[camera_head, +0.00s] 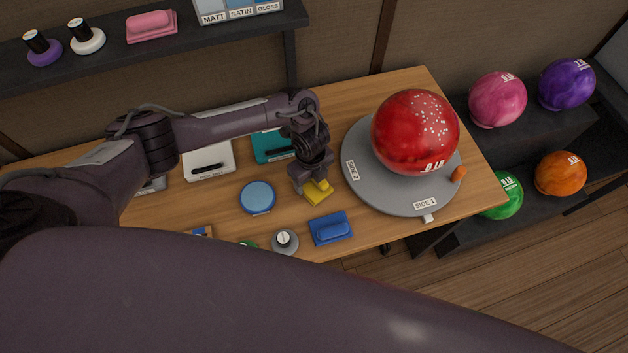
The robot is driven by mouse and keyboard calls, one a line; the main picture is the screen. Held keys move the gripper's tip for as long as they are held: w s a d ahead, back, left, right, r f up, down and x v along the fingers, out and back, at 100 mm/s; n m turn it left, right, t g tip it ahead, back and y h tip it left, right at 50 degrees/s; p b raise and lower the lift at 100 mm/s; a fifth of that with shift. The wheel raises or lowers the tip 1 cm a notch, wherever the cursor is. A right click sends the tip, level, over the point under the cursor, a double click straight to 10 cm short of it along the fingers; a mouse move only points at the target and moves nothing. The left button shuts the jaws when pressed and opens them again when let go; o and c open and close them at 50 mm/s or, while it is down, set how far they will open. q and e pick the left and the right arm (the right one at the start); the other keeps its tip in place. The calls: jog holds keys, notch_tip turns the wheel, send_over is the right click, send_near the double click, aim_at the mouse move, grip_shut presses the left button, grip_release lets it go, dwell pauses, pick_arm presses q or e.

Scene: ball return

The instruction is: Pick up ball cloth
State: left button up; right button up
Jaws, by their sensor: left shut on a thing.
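A small yellow cloth (319,192) is at the wooden table's middle, left of the grey turntable. My left gripper (309,188) reaches in from the left and points down at it. Its jaws are shut on the yellow cloth and hide part of it. I cannot tell whether the cloth is clear of the tabletop. A glossy red ball (415,131) with white speckles sits on the round grey turntable (391,199), which has side labels. My right gripper is not in view.
A teal case (268,146) lies behind. Several coloured balls sit on the dark rack (545,134) at right. My large dark body part covers the foreground.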

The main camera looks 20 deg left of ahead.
aim_at(311, 182)
pick_arm(q)
jog(key=shift+r, duration=0.45)
notch_tip(311, 182, up, 4)
jog(key=shift+w+r, duration=0.1)
jog(key=shift+r, duration=0.1)
notch_tip(311, 182, up, 15)
jog(key=p, duration=0.4)
jog(key=shift+f, duration=0.15)
